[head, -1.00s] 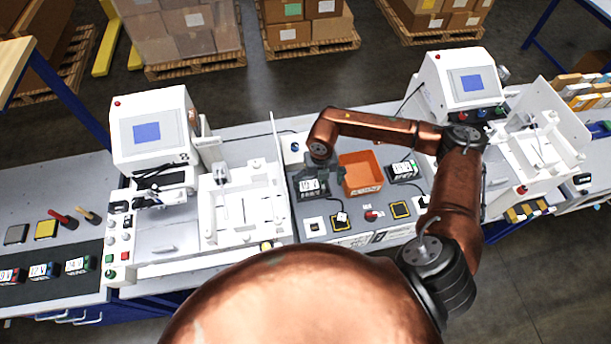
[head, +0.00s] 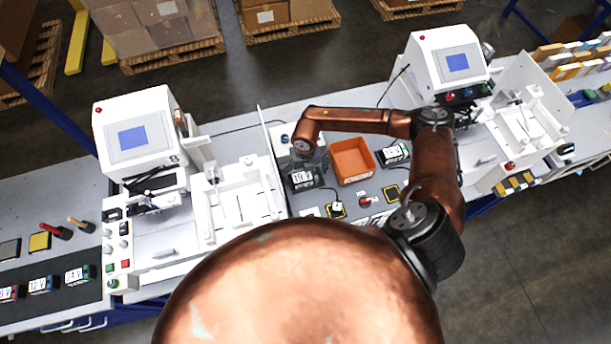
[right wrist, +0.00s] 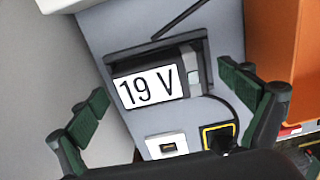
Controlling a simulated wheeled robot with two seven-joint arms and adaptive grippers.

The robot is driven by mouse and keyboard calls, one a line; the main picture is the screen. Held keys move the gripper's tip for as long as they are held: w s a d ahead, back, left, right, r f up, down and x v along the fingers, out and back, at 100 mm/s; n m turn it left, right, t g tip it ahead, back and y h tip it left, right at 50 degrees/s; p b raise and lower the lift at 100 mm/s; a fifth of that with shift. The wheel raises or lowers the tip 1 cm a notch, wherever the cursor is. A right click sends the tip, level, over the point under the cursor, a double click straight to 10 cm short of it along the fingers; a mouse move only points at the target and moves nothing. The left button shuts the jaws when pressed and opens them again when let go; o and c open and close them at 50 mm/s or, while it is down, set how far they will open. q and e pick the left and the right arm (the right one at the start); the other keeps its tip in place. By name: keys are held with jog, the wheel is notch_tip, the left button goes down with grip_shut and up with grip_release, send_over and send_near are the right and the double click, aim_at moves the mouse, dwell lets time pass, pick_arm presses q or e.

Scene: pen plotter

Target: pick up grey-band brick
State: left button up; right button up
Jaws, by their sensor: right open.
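A black brick with a white "19 V" label (right wrist: 149,87) and a grey band (right wrist: 191,66) at its right end lies on the grey bench panel. It also shows in the head view (head: 301,180), partly under my right gripper (head: 309,162). In the right wrist view the gripper (right wrist: 168,104) is open, one green-padded finger on each side of the brick and apart from it. Nothing is held. A thin black cable or rod passes just behind the brick. My left gripper is not in view.
An orange bin (head: 352,161) stands just right of the brick, close to the right finger. Another labelled brick (head: 393,154) lies beyond it. White plotters (head: 135,135) stand on both sides. Several bricks lie on a dark mat (head: 60,300) at the left.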

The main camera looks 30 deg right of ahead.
jog(key=shift+f, duration=0.45)
jog(key=c, duration=1.5)
